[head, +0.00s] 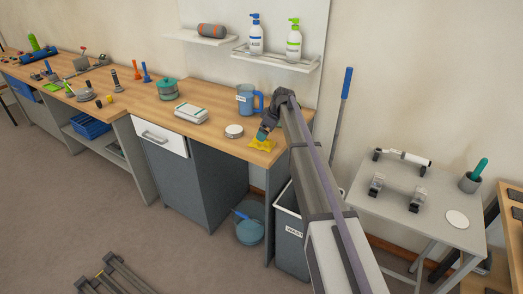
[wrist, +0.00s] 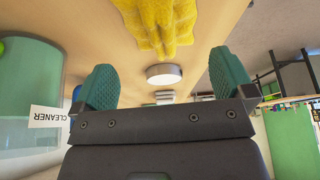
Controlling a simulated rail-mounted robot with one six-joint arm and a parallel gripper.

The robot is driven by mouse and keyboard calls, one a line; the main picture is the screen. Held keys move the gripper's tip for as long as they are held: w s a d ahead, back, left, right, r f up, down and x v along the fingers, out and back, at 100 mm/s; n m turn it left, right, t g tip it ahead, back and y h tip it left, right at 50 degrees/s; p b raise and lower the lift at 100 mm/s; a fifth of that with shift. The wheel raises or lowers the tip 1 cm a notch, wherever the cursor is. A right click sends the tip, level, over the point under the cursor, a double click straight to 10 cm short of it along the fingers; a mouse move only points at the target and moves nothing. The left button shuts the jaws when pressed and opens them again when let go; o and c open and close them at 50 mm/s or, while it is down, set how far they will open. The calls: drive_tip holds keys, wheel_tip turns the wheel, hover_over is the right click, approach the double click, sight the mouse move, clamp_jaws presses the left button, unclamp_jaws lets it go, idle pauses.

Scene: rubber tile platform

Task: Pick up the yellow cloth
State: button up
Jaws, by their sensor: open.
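The yellow cloth (head: 261,144) lies crumpled on the wooden bench near its right end. In the wrist view the cloth (wrist: 160,25) fills the top middle, ahead of the fingertips and between their lines. My gripper (head: 263,133) is at the cloth in the head view and partly covers it. In the wrist view my gripper (wrist: 165,80) has its two green ribbed fingers wide apart, with nothing between them. I cannot tell whether a fingertip touches the cloth.
A blue jug (head: 246,98) stands just behind my gripper. A round white-topped tin (head: 234,131) sits left of the cloth, and a white scale (head: 191,112) further left. A cleaner container (wrist: 28,95) is close on the left in the wrist view. The bench's front edge is near the cloth.

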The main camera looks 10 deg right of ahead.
drive_tip(key=b+x, duration=0.5)
drive_tip(key=shift+s+f, duration=0.15)
drive_tip(key=shift+f, duration=0.15)
drive_tip(key=shift+r+p, duration=0.25)
drive_tip(key=shift+p, duration=0.05)
drive_tip(key=c, duration=0.7)
drive_tip(key=shift+c, duration=0.2)
